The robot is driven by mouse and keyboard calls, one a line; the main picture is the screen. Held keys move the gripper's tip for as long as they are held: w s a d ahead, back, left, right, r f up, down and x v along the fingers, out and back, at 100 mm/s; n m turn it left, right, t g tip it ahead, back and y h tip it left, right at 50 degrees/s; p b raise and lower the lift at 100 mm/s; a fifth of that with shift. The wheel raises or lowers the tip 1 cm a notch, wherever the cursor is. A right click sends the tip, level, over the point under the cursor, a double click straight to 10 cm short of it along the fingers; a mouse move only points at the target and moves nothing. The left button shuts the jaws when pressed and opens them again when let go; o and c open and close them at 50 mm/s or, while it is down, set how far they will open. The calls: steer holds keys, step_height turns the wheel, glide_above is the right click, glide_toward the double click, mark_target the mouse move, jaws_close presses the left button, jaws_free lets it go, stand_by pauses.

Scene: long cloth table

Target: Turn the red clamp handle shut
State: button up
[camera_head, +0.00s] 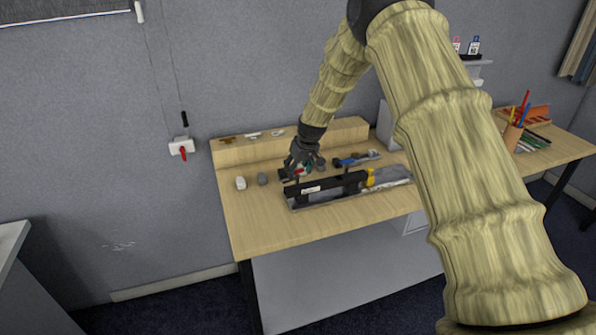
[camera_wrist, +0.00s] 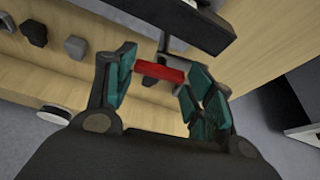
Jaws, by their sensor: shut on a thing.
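The red clamp handle (camera_wrist: 160,72) is a short red bar in the wrist view, lying crosswise between the teal finger pads of my gripper (camera_wrist: 160,80). The gripper is shut on it, one finger at each end. A dark stem shows behind the handle, near a long black bar (camera_wrist: 190,25). In the head view my gripper (camera_head: 300,172) is low over the wooden table (camera_head: 245,215), at the back edge of the black bar (camera_head: 325,186). The fingers mostly hide the handle there.
Blue-handled tools (camera_head: 350,160) lie to the right. A wall box (camera_head: 181,147) has its own red lever. The table's front left is clear.

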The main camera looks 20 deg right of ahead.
steer(key=n+b, duration=0.1)
steer(key=n+y+b, duration=0.1)
steer(key=n+b, duration=0.1)
steer(key=n, duration=0.1)
steer(key=shift+w+d+f+g+y, duration=0.1)
steer(key=shift+d+f+g+y, duration=0.2)
steer(key=shift+g+y, duration=0.1)
steer(key=n+g+y+b, duration=0.1)
steer(key=n, duration=0.3)
steer(key=shift+w+b, duration=0.15)
steer(key=shift+b, duration=0.25)
steer(key=n+g+b, duration=0.1)
steer(key=n, duration=0.2)
steer(key=shift+w+d+n+y, duration=0.1)
steer(key=shift+n+y, duration=0.2)
steer(key=shift+y, duration=0.1)
steer(key=n+g+b, duration=0.1)
steer(key=n, duration=0.3)
steer(key=shift+w+g, duration=0.1)
steer(key=shift+g, duration=0.3)
steer(key=shift+r+n+b, duration=0.1)
steer(key=shift+n+b, duration=0.2)
steer(key=o, duration=1)
steer(key=shift+w, duration=0.1)
steer(key=shift+r, duration=0.1)
steer(key=v, duration=1.2)
steer(key=shift+w, duration=0.15)
